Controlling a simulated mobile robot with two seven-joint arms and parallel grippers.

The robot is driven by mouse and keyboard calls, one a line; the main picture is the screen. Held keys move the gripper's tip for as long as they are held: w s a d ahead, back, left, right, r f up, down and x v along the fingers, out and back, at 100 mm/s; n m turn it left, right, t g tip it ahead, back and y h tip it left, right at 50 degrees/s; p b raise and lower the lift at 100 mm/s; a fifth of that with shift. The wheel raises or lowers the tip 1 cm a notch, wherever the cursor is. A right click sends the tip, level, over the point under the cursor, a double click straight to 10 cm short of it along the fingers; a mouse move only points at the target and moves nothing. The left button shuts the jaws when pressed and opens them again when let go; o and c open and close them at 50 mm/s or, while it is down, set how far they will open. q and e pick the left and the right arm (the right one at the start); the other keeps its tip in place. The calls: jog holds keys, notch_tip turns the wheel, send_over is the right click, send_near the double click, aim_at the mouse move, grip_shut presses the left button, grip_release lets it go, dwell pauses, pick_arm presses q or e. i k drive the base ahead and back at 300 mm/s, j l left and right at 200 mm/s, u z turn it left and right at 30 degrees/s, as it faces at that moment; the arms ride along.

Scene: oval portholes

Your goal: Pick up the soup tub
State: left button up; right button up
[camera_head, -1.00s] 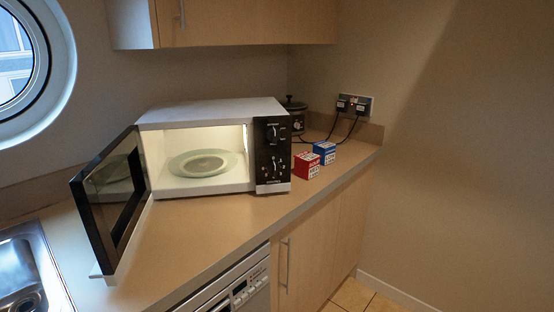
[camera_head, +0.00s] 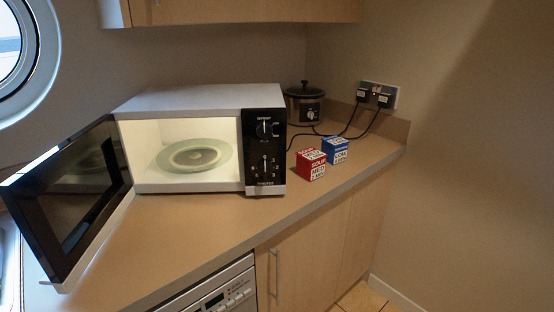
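A red and white box-shaped tub (camera_head: 311,165) stands on the worktop to the right of the microwave; its label appears to read "SOUP" and a second word. A blue and white tub (camera_head: 335,150) of similar shape stands just behind it to the right, very close to it. I cannot read the blue one's label clearly. Neither of my grippers shows in the head view.
The microwave (camera_head: 265,150) has its door (camera_head: 70,195) swung wide open to the left, over the worktop (camera_head: 190,235). Its lit inside holds a glass plate (camera_head: 195,157). A slow cooker (camera_head: 304,104) and plugged cables stand behind the tubs. The front worktop is clear.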

aim_at(310, 162)
jog(key=i+l+u, duration=0.15)
jog(key=l+u, duration=0.25)
jog(key=i+l+u, duration=0.1)
jog(key=l+u, duration=0.35)
jog(key=j, duration=0.1)
